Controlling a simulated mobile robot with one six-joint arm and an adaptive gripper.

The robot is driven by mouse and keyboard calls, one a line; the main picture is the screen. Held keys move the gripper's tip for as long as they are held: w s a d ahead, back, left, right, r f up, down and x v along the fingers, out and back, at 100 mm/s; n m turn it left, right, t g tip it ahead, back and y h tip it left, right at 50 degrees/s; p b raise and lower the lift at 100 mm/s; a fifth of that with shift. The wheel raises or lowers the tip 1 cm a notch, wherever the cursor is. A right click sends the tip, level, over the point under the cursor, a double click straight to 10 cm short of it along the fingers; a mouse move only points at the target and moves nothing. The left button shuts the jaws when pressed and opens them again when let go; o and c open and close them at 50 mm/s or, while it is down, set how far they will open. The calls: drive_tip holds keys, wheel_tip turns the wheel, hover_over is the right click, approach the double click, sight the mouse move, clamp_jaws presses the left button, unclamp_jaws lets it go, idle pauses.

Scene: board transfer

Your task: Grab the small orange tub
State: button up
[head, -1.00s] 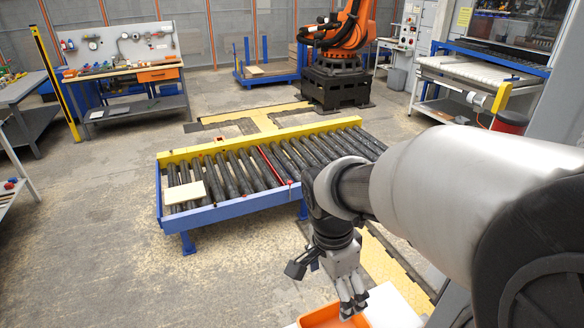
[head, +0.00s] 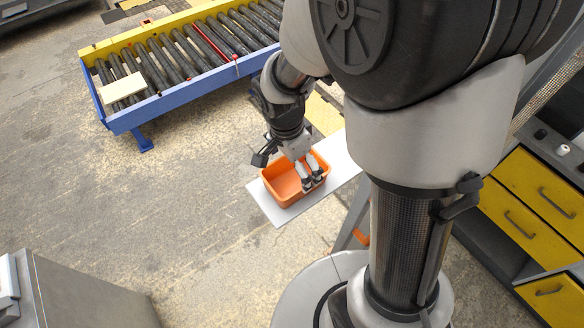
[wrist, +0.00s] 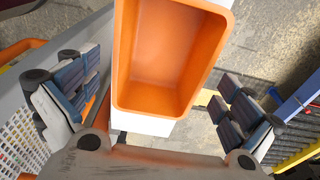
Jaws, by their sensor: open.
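The small orange tub (head: 281,184) sits on a white board or shelf (head: 262,203) in the head view. It looks empty inside. In the wrist view the tub (wrist: 172,55) fills the upper middle, its near end toward the gripper's palm. My gripper (head: 311,176) is open, with its fingers over the tub's right part in the head view. In the wrist view the fingers of my gripper (wrist: 152,100) are spread wide, one on each side of the tub, with nothing between them gripped. Whether a finger touches the tub I cannot tell.
A roller conveyor (head: 188,50) with a blue and yellow frame stands behind, carrying a pale board (head: 122,88). Yellow drawers (head: 528,205) stand at the right. A grey cabinet (head: 80,293) is at the lower left. Open floor lies left of the tub.

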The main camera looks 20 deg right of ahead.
sight(295, 184)
wheel_tip(295, 184, down, 3)
drive_tip(key=shift+w+d+f+b, duration=0.1)
drive_tip(key=shift+d+b, duration=0.05)
drive_tip(key=shift+b, duration=0.15)
drive_tip(key=shift+c, duration=0.4)
drive_tip(key=c, duration=1)
